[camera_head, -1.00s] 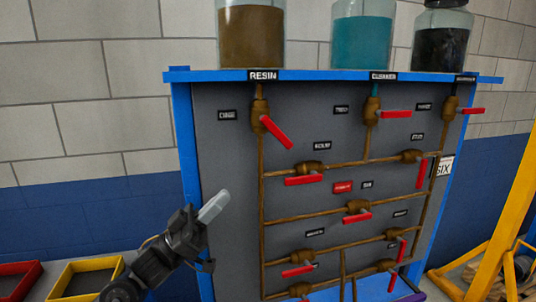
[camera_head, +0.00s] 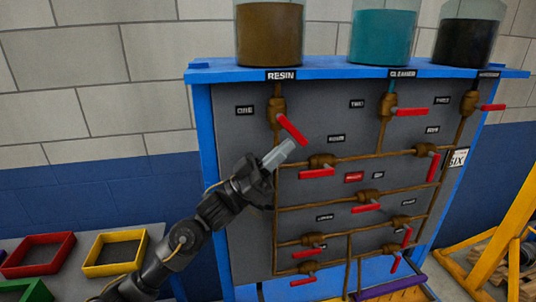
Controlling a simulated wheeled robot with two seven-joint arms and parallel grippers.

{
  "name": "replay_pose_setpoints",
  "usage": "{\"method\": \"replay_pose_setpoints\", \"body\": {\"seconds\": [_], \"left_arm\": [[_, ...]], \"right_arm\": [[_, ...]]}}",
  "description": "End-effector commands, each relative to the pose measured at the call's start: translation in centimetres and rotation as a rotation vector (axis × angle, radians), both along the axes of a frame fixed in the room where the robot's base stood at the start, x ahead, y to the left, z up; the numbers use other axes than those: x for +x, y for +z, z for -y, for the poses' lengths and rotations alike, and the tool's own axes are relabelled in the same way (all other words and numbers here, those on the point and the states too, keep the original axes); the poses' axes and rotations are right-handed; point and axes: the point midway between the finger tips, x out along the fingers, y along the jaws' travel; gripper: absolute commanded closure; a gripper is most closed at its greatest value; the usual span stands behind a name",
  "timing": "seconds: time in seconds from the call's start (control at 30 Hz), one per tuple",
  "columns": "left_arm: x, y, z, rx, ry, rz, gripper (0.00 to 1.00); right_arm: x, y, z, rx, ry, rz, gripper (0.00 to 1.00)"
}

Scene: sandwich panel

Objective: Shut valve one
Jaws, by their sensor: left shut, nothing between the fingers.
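Valve one (camera_head: 277,108) is the brass valve under the RESIN jar, beside the label ONE (camera_head: 244,110). Its red handle (camera_head: 293,130) is tilted, running down to the right from the valve body. My left gripper (camera_head: 289,146) is shut and empty. Its fingertips are just below the red handle's lower part; I cannot tell whether they touch it. The gripper covers part of the pipe below the valve. My right gripper is not in view.
The grey panel (camera_head: 240,150) in a blue frame carries several other valves with red handles, including valve two (camera_head: 388,106). Jars of brown resin (camera_head: 269,35), teal cleaner (camera_head: 382,38) and black liquid stand on top. Red and yellow trays (camera_head: 115,251) lie at the lower left.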

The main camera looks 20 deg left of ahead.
Motion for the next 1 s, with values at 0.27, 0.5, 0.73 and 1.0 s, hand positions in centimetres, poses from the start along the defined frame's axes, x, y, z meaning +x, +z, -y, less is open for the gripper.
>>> {"method": "replay_pose_setpoints", "body": {"seconds": [0.27,0.5,0.73,1.0], "left_arm": [[0.3,0.4,0.4,0.000,0.000,0.000,1.00],[0.2,0.3,0.4,-0.002,0.001,0.001,1.00],[0.3,0.1,0.1,-0.039,0.010,0.023,1.00],[0.2,0.2,-0.3,-0.077,0.021,0.049,1.00]], "right_arm": [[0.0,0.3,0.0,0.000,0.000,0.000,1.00],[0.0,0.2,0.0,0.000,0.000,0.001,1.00],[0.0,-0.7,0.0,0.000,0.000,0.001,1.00],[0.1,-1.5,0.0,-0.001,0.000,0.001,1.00]]}}
